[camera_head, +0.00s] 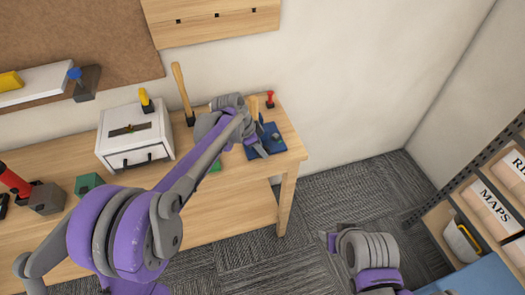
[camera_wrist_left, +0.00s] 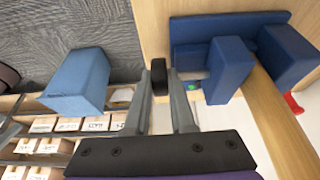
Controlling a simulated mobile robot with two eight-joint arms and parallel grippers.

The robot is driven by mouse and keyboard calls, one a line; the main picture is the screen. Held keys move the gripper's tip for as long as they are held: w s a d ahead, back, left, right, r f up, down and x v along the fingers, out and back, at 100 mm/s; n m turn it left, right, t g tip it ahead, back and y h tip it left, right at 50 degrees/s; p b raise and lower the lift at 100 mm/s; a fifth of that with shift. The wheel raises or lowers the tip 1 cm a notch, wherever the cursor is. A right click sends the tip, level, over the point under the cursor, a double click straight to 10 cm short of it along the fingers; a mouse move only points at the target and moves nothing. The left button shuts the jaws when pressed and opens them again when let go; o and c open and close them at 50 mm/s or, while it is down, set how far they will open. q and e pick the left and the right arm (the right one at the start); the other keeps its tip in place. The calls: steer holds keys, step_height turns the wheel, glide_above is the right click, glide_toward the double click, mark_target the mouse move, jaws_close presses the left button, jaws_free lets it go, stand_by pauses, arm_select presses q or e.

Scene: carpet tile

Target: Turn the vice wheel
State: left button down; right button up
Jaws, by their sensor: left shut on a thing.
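The blue vice (camera_head: 270,139) stands on the right end of the wooden workbench. In the left wrist view its blue body and jaws (camera_wrist_left: 228,68) fill the upper right. The vice wheel (camera_wrist_left: 158,69) shows there as a small dark disc, seen nearly edge-on. My left gripper (camera_head: 260,151) is at the front of the vice. In the left wrist view its two grey fingers (camera_wrist_left: 160,84) stand on either side of the wheel, shut on it. My left arm hides part of the vice in the head view. My right arm shows at lower right, away from the bench; its fingers are not clear.
A white drawer box (camera_head: 135,138), a wooden-handled mallet (camera_head: 182,90) and a green block (camera_head: 88,183) are on the bench to the left. A shelf with labelled boxes (camera_head: 495,190) stands at right.

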arm_select(q)
steer(key=shift+a+f+t+h+b, duration=0.15)
steer(key=shift+t+h+b, duration=0.35)
steer(key=shift+h, duration=0.5)
arm_select(e)
steer(key=shift+s+f, duration=0.25)
steer(key=shift+f, duration=0.65)
arm_select(q)
steer(key=c, duration=0.8)
jaws_free()
steer(key=shift+o, duration=0.2)
steer(key=v, duration=1.1)
arm_select(e)
steer(key=shift+r, duration=0.15)
arm_select(q)
steer(key=shift+a+f, duration=0.1)
steer(key=shift+a, duration=0.05)
